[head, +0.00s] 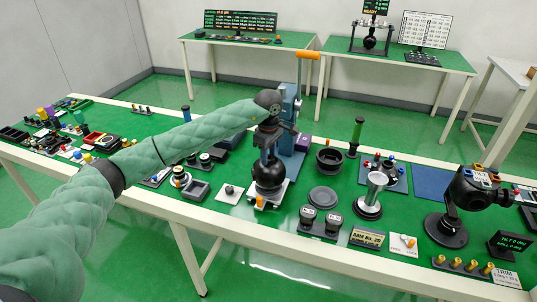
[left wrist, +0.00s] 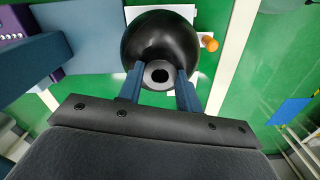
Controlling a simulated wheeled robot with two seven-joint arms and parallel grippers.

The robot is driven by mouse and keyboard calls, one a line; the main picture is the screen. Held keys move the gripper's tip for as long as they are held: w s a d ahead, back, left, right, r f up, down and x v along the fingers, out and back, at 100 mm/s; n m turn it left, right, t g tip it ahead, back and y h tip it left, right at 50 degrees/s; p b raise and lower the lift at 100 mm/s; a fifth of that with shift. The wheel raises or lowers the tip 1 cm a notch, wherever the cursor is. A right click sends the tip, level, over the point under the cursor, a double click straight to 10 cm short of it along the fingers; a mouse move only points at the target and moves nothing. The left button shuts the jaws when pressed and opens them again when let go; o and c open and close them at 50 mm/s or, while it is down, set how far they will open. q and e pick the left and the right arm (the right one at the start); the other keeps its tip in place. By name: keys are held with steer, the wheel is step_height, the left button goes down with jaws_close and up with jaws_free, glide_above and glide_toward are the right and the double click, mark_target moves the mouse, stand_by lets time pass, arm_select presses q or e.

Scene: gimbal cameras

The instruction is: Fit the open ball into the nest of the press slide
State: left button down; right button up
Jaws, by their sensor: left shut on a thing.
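The open ball (head: 268,176) is black and round, with a grey collar around a dark hole on top; it also shows in the left wrist view (left wrist: 150,32). My left gripper (head: 266,157) points down and is shut on the ball's collar, one finger on each side, as the left wrist view (left wrist: 159,76) shows. The white press slide (head: 281,191) with its orange knob (head: 259,202) lies directly under the ball, in front of the blue press (head: 290,105). The ball hides the nest, so I cannot tell whether it is seated or just above it. My right gripper is not in view.
The press has an orange lever handle (head: 308,55). A small pad with a knob (head: 230,191) is left of the slide. A dark round disc (head: 323,197), a black ring cup (head: 329,161) and a silver funnel-like stand (head: 370,190) are to the right.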

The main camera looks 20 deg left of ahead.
arm_select(q)
steer(key=shift+f+b, duration=0.55)
steer(key=shift+f, duration=0.15)
steer(key=c, duration=0.9)
jaws_free()
steer(key=shift+r+b, duration=0.35)
steer(key=shift+r, duration=0.2)
step_height(320, 180, up, 7)
steer(key=shift+f+b, duration=0.15)
steer(key=shift+b, duration=0.85)
steer(key=shift+d+f, duration=0.1)
